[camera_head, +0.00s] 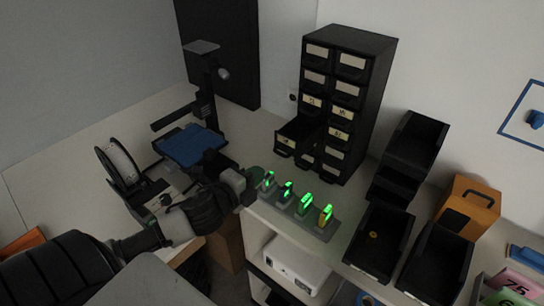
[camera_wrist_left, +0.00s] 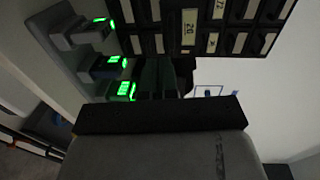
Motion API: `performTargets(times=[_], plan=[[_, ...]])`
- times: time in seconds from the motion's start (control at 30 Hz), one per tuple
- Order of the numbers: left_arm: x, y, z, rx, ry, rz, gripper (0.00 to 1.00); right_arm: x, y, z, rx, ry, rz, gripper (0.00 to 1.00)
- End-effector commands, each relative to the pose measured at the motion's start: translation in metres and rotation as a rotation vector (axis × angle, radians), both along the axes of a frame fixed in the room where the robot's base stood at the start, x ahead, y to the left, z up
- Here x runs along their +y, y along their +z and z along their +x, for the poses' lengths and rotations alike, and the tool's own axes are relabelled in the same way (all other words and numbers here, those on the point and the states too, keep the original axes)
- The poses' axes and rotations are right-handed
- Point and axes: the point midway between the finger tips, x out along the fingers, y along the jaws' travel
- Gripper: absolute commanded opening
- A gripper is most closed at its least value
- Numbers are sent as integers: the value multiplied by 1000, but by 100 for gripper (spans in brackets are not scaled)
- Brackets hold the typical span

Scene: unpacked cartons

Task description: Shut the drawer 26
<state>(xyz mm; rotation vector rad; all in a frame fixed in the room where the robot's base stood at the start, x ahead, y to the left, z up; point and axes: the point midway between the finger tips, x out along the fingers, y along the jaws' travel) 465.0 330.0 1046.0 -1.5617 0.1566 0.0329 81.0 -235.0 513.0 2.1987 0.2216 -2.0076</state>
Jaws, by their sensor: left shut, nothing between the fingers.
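The black drawer cabinet (camera_head: 365,95) stands upright on the counter against the wall. One drawer in its left column, drawer 26 (camera_head: 297,138), is pulled out; the others look flush. In the left wrist view its pale label (camera_wrist_left: 189,27) seems to read 26, though the print is small. My left gripper (camera_head: 254,178) is shut and empty. It is in front of and below the open drawer, apart from it, beside the row of green-lit devices. Its dark fingers (camera_wrist_left: 165,76) also show in the left wrist view, pointing toward the cabinet. My right gripper is not in view.
Several devices with green displays (camera_head: 305,204) stand in a grey holder (camera_head: 324,230) at the counter edge, close to my gripper. A 3D printer (camera_head: 193,145) is at left. Black bins (camera_head: 378,240) and an orange box (camera_head: 467,205) are at right.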

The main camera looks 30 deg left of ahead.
Motion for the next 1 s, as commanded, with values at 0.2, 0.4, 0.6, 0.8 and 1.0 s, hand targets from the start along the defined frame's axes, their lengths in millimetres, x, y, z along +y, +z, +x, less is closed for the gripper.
performTargets(times=[0.2,0.4,0.6,0.8,1.0], plan=[[-3,3,35,-2,1,-2,0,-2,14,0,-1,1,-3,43],[-4,5,56,0,1,-2,0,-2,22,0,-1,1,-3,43],[-5,5,63,1,0,-1,0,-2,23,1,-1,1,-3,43],[-5,4,63,1,0,-1,0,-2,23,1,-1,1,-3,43],[-5,5,67,0,1,-2,0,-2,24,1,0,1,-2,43]])
